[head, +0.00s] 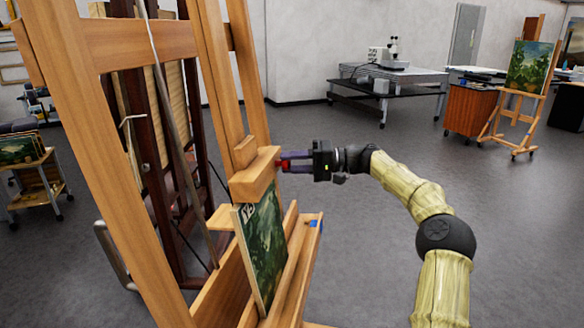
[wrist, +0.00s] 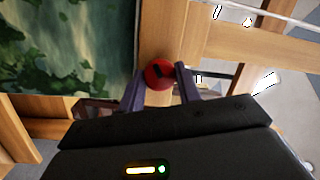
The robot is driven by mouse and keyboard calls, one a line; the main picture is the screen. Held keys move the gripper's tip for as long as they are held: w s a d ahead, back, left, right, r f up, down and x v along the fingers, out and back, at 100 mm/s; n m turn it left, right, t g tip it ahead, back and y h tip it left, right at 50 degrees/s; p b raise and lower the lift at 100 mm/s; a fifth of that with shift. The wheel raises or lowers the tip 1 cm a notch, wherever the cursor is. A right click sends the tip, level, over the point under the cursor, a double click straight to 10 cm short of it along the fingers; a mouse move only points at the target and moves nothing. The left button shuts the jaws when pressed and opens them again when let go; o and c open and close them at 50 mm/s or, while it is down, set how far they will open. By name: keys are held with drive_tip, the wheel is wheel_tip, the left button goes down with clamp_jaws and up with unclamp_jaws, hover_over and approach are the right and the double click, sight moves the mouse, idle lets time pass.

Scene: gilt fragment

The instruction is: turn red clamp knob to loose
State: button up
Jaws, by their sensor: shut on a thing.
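The red clamp knob (wrist: 159,74) is a round red knob with a short black mark on its face. It sits on the wooden upper clamp block of the easel. My gripper (wrist: 157,84) has one purple finger on each side of the knob and is shut on it. In the head view, the knob (head: 284,163) shows as a small red spot between the fingers of my gripper (head: 286,162), beside the clamp block (head: 254,174). The mark's meaning, loose or tight, cannot be told.
A dark green painting (head: 260,236) stands on the easel below the clamp block, close to my gripper. The easel's wooden post (head: 120,180) rises at the left. A table with a microscope (head: 390,75) is far back. The grey floor (head: 350,240) is open.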

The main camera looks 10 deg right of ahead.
drive_tip(key=n+h+b, duration=0.1)
drive_tip(key=n, duration=0.5)
drive_tip(key=shift+r+n, duration=0.1)
drive_tip(key=shift+n, duration=0.2)
drive_tip(key=n+b, duration=0.1)
drive_tip(key=n, duration=0.1)
drive_tip(key=n+h+b, duration=0.1)
drive_tip(key=n, duration=0.2)
drive_tip(key=shift+r+h, duration=0.1)
drive_tip(key=shift+h, duration=0.2)
drive_tip(key=o, duration=1)
drive_tip(key=shift+s, duration=0.1)
drive_tip(key=shift+c, duration=0.2)
drive_tip(key=p+v, duration=0.6)
drive_tip(key=v, duration=1.1)
drive_tip(key=shift+d, duration=0.2)
